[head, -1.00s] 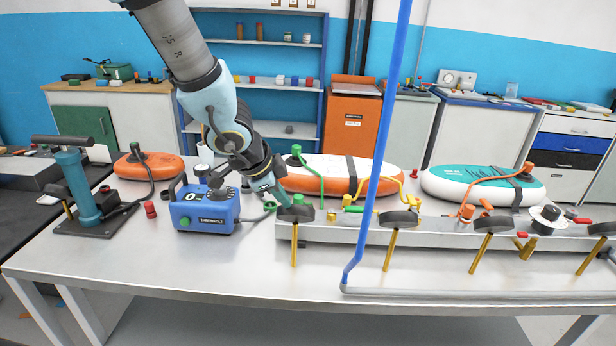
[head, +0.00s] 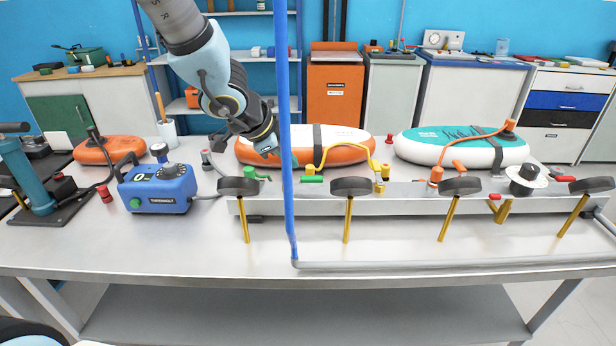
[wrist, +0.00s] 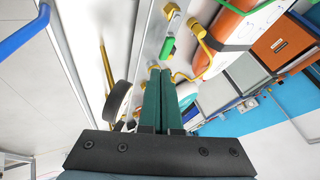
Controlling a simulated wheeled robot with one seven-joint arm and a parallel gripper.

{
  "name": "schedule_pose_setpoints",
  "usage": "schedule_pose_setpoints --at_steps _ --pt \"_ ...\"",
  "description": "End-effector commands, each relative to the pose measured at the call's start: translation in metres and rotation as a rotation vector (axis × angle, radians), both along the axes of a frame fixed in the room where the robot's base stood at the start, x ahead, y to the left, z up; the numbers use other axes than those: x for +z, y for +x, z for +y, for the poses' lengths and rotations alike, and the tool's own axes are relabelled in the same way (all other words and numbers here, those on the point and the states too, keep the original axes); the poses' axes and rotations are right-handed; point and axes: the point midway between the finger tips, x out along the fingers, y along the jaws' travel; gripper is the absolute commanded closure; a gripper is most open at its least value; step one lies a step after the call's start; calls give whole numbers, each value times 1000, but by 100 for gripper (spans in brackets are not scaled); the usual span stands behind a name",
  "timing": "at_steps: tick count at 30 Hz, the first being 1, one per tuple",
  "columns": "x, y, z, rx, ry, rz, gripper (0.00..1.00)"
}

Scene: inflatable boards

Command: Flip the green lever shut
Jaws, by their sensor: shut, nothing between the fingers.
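The green lever (head: 312,179) is a short bright green handle. It lies along the grey rail beside a yellow fitting, just right of the blue pole, in the head view. In the wrist view the green lever (wrist: 168,48) shows just beyond my fingertips, apart from them. My gripper (head: 272,152) is above and behind the rail, left of the lever, its tip partly hidden by the pole. In the wrist view my gripper (wrist: 160,70) has its two dark green fingers together and empty.
The blue pole (head: 288,110) stands in front of my arm. A yellow hose (head: 345,147) arches near the lever. An orange and white board (head: 345,140) lies behind.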

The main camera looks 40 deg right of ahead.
Motion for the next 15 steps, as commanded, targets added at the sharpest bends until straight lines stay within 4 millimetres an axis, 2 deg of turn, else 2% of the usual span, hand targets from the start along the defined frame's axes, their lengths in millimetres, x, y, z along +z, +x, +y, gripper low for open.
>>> schedule_pose_setpoints --at_steps 5,15 --pt "-6 0 -4 -2 0 1 100" --pt "-52 5 -37 -3 3 2 100"
